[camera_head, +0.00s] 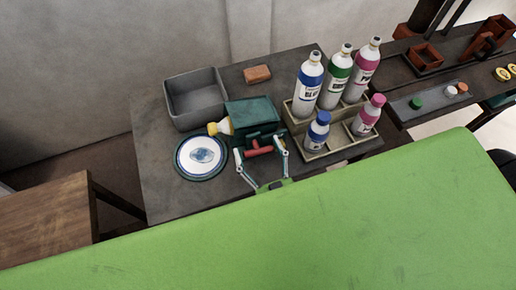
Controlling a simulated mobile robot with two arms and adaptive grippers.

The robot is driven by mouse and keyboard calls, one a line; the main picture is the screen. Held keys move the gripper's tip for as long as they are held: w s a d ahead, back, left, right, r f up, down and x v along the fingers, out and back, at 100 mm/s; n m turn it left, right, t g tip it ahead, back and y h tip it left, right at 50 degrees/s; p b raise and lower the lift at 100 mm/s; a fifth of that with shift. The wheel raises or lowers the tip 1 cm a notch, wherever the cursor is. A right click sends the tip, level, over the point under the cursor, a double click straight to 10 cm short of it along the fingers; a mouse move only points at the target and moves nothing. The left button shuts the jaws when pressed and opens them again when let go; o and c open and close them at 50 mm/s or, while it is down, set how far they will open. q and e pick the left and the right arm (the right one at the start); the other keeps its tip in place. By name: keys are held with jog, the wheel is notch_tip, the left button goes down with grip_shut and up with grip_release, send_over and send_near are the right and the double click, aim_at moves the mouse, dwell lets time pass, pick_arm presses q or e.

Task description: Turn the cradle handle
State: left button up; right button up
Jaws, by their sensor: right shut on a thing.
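The cradle (254,110) is a dark green box-like holder on the grey table. A bottle with a yellowish neck (221,127) lies in it, pointing left over a round plate; most of this bottle is hidden. The red cradle handle (258,148) is on the cradle's near side. My right gripper (261,150) reaches it from the near side, one finger at each end of the red bar, shut on it. My left gripper is not in view.
A round white plate with a blue mark (201,156) lies left of the cradle. A grey bin (196,97) and a brown block (257,74) are behind. A divided rack (312,152) with several bottles stands close on the right. A wooden table (45,220) is at left.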

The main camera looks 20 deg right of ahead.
jog(key=m, duration=0.3)
jog(key=shift+m+p, duration=0.3)
jog(key=shift+m, duration=0.1)
jog(key=m, duration=0.3)
jog(key=shift+m, duration=0.3)
jog(key=m, duration=0.4)
jog(key=shift+m+b, duration=0.65)
jog(key=shift+m, duration=1.55)
jog(key=o, duration=1.1)
jog(key=shift+d, duration=0.1)
